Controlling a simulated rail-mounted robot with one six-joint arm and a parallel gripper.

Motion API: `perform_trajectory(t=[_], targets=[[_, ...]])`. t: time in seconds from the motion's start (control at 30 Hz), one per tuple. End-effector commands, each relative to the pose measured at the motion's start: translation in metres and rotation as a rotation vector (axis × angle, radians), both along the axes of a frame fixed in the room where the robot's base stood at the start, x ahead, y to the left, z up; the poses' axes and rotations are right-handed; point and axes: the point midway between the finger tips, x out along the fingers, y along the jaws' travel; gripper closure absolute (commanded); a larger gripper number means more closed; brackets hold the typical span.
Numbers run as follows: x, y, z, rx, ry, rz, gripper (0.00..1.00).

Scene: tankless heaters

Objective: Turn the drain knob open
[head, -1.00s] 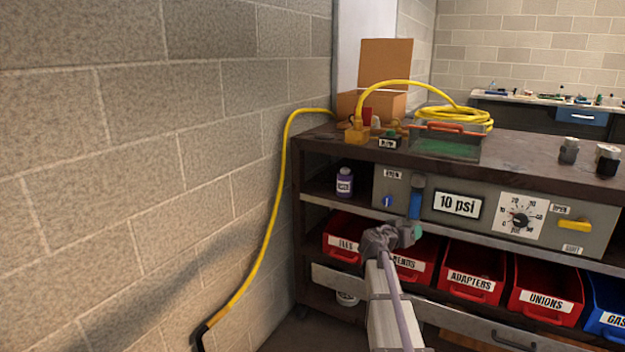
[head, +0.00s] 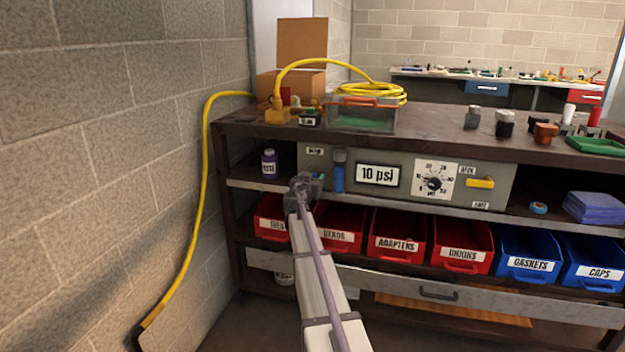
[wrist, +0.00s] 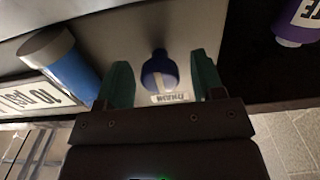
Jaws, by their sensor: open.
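The blue drain knob (wrist: 158,72) sits on the grey panel (wrist: 112,30), with a small white label beside it in the wrist view. My gripper (wrist: 161,75) is open, its two green fingers on either side of the knob. Gaps show between the knob and both fingers; I cannot tell how deep the fingers reach. In the head view my gripper (head: 316,186) is at the left end of the panel (head: 408,158) and largely hides the knob.
A blue cylinder (wrist: 72,68) stands close beside the knob. A purple bottle (wrist: 297,25) is on the other side. The 10 psi sign (head: 378,174), dial (head: 436,180) and yellow handle (head: 481,183) are further right. Red bins (head: 397,235) sit below.

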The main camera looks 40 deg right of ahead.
Motion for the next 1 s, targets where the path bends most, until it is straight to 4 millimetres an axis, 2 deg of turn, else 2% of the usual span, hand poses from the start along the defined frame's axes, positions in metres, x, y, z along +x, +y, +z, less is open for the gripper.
perform_trajectory(t=[0.1, 0.3, 0.8, 1.0], targets=[[0.0064, -0.0089, 0.0000, 0.000, 0.000, -0.001, 0.38], [0.0057, -0.0088, 0.0000, 0.000, 0.000, 0.000, 0.38], [0.0056, -0.0085, 0.0000, 0.000, 0.000, -0.001, 0.86], [0.0056, -0.0084, 0.0000, -0.006, 0.009, -0.001, 0.86]])
